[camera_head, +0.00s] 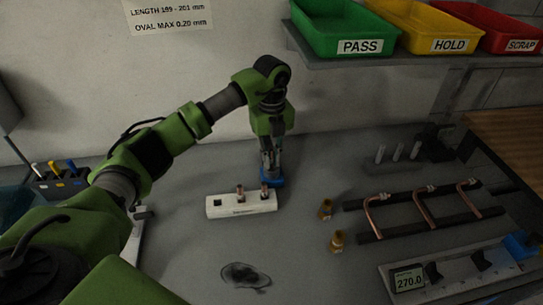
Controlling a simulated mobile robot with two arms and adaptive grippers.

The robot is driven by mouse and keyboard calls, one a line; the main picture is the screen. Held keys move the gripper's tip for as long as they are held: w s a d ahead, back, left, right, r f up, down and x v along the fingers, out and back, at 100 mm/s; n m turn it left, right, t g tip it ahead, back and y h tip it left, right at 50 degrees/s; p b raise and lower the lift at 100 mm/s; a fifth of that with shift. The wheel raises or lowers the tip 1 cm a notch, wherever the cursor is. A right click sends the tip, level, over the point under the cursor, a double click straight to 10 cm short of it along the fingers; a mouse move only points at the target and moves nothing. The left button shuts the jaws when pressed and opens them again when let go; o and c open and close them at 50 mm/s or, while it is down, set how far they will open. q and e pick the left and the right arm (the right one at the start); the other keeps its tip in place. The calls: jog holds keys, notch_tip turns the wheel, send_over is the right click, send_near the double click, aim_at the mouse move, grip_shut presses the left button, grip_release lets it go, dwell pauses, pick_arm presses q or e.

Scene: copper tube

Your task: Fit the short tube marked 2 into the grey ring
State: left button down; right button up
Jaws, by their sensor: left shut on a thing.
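My left gripper (268,167) points down just behind the right end of a white block (238,207). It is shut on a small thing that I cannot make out. A blue part (275,182) shows at its fingertips; I cannot tell if it is held or stands on the table. Two short copper tubes stand upright in the block, one in the middle (240,191) and one at the right (264,193). The block's left hole (217,202) looks empty. No number is readable on the tubes. I cannot pick out a grey ring. My right gripper is not in view.
Two brass fittings (325,209) (337,240) stand right of the block. Bent copper tubes (424,208) lie across dark rails. A gauge with a display (409,281) is at front right. A dark patch (245,275) lies in front. Green, yellow and red bins sit on a shelf.

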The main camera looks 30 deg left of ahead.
pick_arm(q)
jog(key=shift+f, duration=0.1)
jog(key=c, duration=2.1)
grip_release()
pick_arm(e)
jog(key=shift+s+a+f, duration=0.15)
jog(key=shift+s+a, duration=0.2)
